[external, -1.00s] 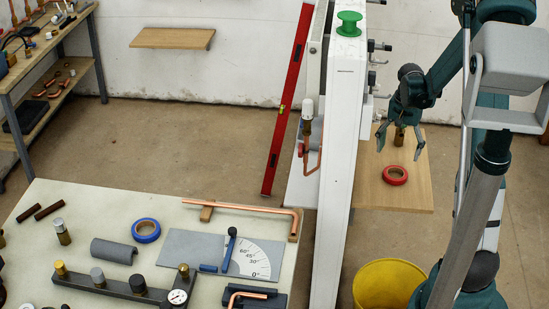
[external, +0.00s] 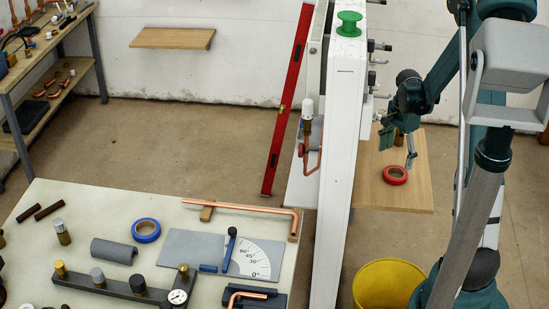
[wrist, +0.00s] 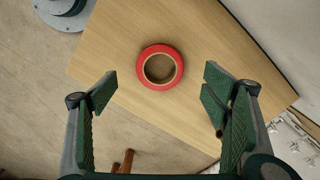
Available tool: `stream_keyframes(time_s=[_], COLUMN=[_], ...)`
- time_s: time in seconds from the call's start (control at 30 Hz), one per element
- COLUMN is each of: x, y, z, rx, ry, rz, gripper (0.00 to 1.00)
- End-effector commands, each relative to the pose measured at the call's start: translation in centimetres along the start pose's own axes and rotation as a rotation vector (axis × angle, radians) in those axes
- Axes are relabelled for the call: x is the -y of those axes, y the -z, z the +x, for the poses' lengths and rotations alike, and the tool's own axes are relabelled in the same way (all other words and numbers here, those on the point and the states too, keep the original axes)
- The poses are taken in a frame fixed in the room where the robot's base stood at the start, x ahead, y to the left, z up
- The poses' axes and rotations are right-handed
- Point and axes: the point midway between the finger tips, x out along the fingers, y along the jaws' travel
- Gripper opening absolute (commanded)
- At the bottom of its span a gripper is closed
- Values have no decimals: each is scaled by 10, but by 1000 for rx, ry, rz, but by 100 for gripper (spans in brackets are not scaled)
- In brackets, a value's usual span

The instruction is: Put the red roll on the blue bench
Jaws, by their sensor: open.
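The red roll (external: 396,181) is a ring of red tape lying flat on a wooden board (external: 420,200) right of the white panel. In the wrist view the red roll (wrist: 146,76) shows whole, its hole facing me. My gripper (external: 398,150) is open and empty, above the roll and towards the back of the board. In the wrist view the fingers (wrist: 160,84) stand wide apart on either side of the roll, not touching it. A bench at far left (external: 88,52) has blue-grey legs; the near bench (external: 120,205) has a pale top.
A tall white panel (external: 343,150) with valves stands between the board and the near bench. A red level (external: 285,110) leans beside it. A yellow bucket (external: 388,285) stands below the board. The near bench holds a blue roll (external: 146,239), copper pipe and fittings.

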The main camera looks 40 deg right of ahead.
Motion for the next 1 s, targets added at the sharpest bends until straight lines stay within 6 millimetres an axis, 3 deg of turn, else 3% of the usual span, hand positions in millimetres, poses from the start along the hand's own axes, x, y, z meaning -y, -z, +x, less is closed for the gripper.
stream_keyframes(time_s=[0.4,1.0], x=[0,0], y=[0,0], z=[24,36], rx=[0,0], ry=[0,0], rz=[-1,-1], gripper=[74,74])
